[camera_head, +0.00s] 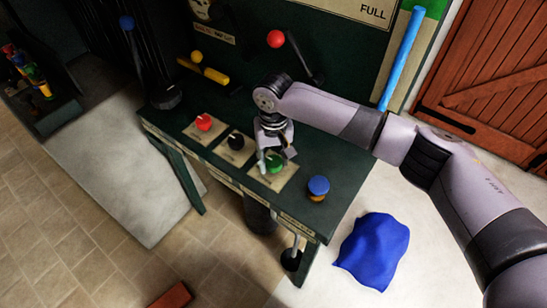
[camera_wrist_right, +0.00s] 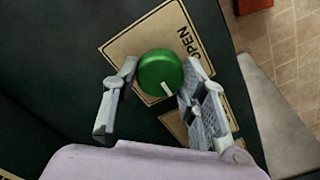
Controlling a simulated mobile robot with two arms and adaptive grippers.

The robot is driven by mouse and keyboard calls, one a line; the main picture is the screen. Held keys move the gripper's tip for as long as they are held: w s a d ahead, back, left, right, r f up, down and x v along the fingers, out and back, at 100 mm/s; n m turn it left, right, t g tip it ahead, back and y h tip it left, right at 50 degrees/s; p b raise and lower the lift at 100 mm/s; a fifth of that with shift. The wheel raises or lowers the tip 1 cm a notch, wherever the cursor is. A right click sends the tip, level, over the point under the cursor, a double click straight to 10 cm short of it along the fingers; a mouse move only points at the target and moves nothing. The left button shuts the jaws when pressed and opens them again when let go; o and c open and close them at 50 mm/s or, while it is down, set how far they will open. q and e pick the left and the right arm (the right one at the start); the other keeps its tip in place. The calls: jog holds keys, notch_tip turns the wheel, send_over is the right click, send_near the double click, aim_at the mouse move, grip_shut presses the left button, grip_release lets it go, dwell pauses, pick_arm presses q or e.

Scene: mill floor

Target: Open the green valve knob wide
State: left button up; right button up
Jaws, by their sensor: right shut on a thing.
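The green valve knob (camera_wrist_right: 160,72) sits on a tan plate (camera_wrist_right: 128,46) lettered "OPEN" on the green bench. It also shows in the head view (camera_head: 273,162), partly hidden by my gripper. A white pointer line on the knob points toward the lower right in the wrist view, away from the "OPEN" lettering. My right gripper (camera_head: 275,158) is above the knob, with one finger on each side, and is shut on it. Both fingers show in the wrist view (camera_wrist_right: 158,85). My left gripper is not in view.
A red knob (camera_head: 204,122) and a black knob (camera_head: 236,141) sit on similar plates to the left. A blue-topped round piece (camera_head: 318,187) stands to the right on the bench (camera_head: 335,170). Levers with red (camera_head: 276,39) and blue (camera_head: 127,22) balls rise behind. A blue cloth (camera_head: 373,250) lies on the floor.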

jog(key=c, duration=0.3)
jog(key=n+p, duration=0.2)
jog(key=p, duration=0.1)
jog(key=shift+r+n, duration=0.2)
jog(key=shift+n, duration=0.2)
jog(key=n+p, duration=0.3)
jog(key=n, duration=0.1)
jog(key=shift+n, duration=0.3)
jog(key=n+p, duration=0.1)
jog(key=n, duration=0.1)
jog(key=shift+f+n+p, duration=0.1)
jog(key=shift+n+p, duration=0.2)
jog(key=shift+n, duration=0.1)
jog(key=n, duration=0.2)
jog(key=shift+n+p, duration=0.3)
jog(key=shift+p, duration=0.1)
jog(key=n, duration=0.5)
jog(key=shift+p, duration=0.4)
